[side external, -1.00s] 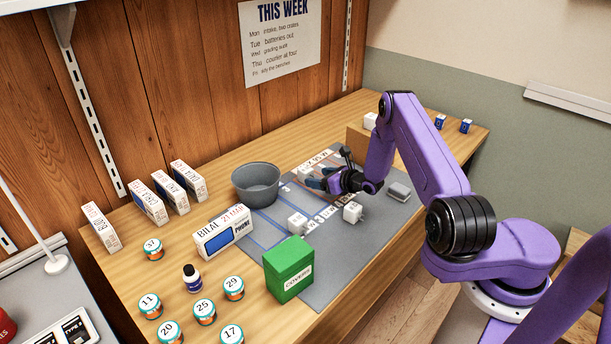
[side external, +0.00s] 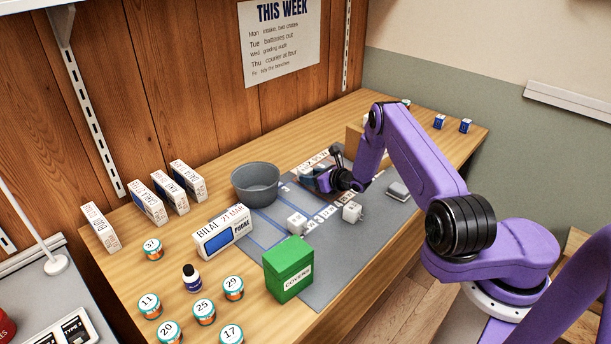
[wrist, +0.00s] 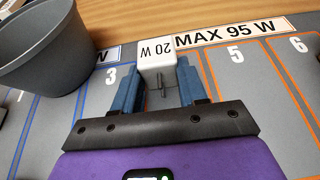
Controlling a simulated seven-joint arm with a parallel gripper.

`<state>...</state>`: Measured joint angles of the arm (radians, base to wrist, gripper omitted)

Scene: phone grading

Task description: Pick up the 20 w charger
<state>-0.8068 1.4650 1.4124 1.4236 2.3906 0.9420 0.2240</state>
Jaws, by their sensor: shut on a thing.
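The 20 W charger (wrist: 156,62) is a white block with two dark prongs, marked "20 W", in the wrist view. It sits between the blue fingers of my gripper (wrist: 159,82), which are shut on its sides. It is at the upper edge of the mat, beside the "MAX 95 W" label. In the side external view my gripper (side external: 318,179) is low over the mat, and the charger is hidden there by the gripper.
Two other white chargers (side external: 297,223) (side external: 352,212) stand on the grey lane mat (side external: 335,270). A grey bowl (side external: 256,184) stands to the left of my gripper; it shows in the wrist view (wrist: 40,50). A green box (side external: 288,270) and a phone box (side external: 223,232) stand nearer the front.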

